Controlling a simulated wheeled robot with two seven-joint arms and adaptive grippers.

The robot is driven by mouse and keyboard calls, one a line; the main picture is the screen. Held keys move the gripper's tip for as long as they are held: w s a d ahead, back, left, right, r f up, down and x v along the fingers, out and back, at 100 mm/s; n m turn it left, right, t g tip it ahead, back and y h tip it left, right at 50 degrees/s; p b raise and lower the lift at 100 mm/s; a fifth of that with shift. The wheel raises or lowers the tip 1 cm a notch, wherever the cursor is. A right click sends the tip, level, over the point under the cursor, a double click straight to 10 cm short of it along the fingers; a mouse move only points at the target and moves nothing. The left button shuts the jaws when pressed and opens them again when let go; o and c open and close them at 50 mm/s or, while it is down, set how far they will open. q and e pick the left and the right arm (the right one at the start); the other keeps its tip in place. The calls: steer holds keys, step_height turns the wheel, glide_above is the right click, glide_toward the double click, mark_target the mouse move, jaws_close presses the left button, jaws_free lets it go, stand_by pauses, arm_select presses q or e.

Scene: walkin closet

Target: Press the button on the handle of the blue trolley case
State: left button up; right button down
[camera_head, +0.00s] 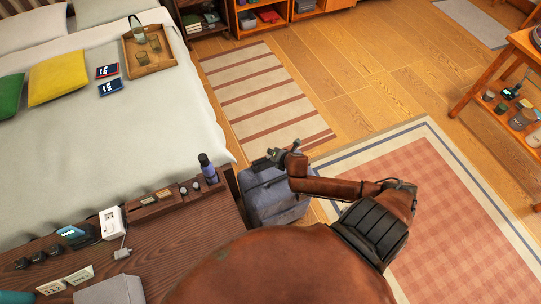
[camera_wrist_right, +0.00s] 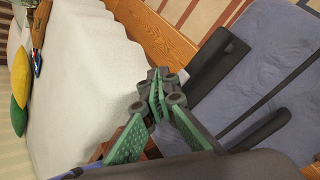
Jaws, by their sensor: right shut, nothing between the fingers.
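The blue trolley case (camera_head: 268,203) stands on the floor beside the bed and the dark wooden cabinet in the head view. Its blue fabric face (camera_wrist_right: 265,85) fills the right of the right wrist view, with black handle parts (camera_wrist_right: 217,62) on it. I cannot make out the button on the handle. My right gripper (camera_head: 277,156) is over the case's top end, its arm hiding part of the case. In the wrist view its green-and-black fingers (camera_wrist_right: 159,95) are shut and empty, left of the black handle parts. Whether they touch the case is unclear. My left gripper is not in view.
The dark wooden cabinet (camera_head: 170,238) with a purple bottle (camera_head: 207,168) and small items is close left of the case. The white bed (camera_head: 110,140) lies behind it. A striped rug (camera_head: 262,97) and a checked rug (camera_head: 450,215) lie on open floor.

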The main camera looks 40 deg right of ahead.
steer(key=shift+f, duration=0.2)
steer(key=shift+f, duration=0.2)
steer(key=shift+f, duration=0.45)
stand_by(0.7)
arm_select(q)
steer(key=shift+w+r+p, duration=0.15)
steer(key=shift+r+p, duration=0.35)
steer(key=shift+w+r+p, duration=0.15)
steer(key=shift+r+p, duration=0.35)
arm_select(e)
steer(key=shift+r, duration=0.85)
step_height(320, 180, up, 5)
steer(key=p, duration=0.5)
steer(key=shift+r+p, duration=0.15)
steer(key=shift+p, duration=0.15)
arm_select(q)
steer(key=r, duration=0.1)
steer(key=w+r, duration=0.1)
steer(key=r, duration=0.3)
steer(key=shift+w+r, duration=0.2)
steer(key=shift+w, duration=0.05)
